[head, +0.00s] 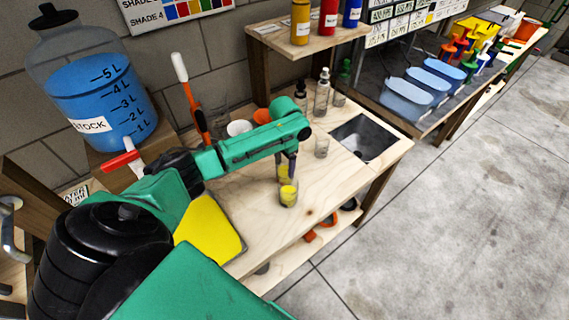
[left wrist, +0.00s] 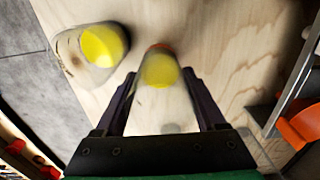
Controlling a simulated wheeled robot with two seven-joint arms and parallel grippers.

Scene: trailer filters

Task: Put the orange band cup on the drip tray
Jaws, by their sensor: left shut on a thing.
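My left gripper (head: 287,172) is shut on a clear cup with yellow contents, above the wooden bench. In the left wrist view this cup (left wrist: 160,72) sits between the two fingers, blurred, with an orange band partly showing at its far edge. My right gripper is out of view.
The wooden bench (head: 325,204) has bare room right of the cups. A small empty-looking glass (head: 321,146) and a sink (head: 365,138) are further right. Bottles (head: 321,94) stand behind. A large jug of blue liquid (head: 95,95) with a red-handled tap is at the left.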

